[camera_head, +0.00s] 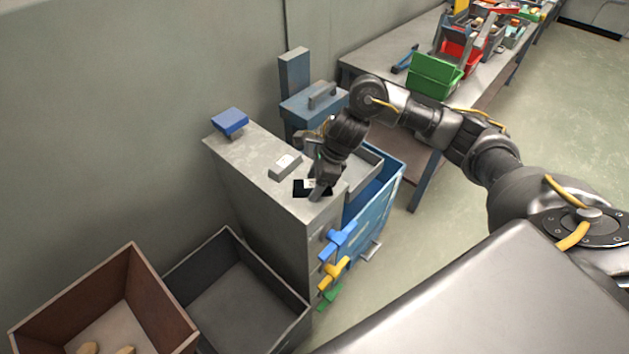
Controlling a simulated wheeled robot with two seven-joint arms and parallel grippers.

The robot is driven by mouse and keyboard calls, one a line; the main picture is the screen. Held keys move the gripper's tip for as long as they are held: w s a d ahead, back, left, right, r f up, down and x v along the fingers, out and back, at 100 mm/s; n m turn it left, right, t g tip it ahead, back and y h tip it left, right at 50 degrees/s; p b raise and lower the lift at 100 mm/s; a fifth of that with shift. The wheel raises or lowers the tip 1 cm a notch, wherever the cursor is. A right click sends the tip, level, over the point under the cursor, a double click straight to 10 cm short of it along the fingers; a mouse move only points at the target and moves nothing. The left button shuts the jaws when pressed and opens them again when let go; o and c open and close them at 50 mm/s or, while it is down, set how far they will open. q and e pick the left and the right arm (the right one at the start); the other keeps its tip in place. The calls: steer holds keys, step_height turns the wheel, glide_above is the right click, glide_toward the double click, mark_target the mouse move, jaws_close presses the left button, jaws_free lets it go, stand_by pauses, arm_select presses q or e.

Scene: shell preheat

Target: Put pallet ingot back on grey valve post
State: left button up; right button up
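The grey post (262,245) is a tall box with colored valve handles on its right face: blue (340,238), yellow (335,271) and green (330,297). A small grey ingot-like block (285,166) with a pale label lies flat on its top. Beside it, near the front right edge, is a black square patch (299,188) with a small pale mark. My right gripper (316,190) points down over this patch, to the right of the grey block and apart from it. The fingertips are small and partly hidden, so I cannot tell their opening. My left gripper is out of view.
A blue block (230,122) sits at the post's back left corner. A blue bin (371,221) stands right behind the post. A dark open bin (238,292) and a brown box (150,295) stand at front left. A workbench (385,58) carries a green bin (434,75).

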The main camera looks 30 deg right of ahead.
steer(key=shift+r, duration=0.25)
steer(key=shift+d+r, duration=0.2)
steer(key=shift+r, duration=0.1)
steer(key=v, duration=1.1)
steer(key=shift+b, duration=0.3)
steer(key=shift+s, duration=0.15)
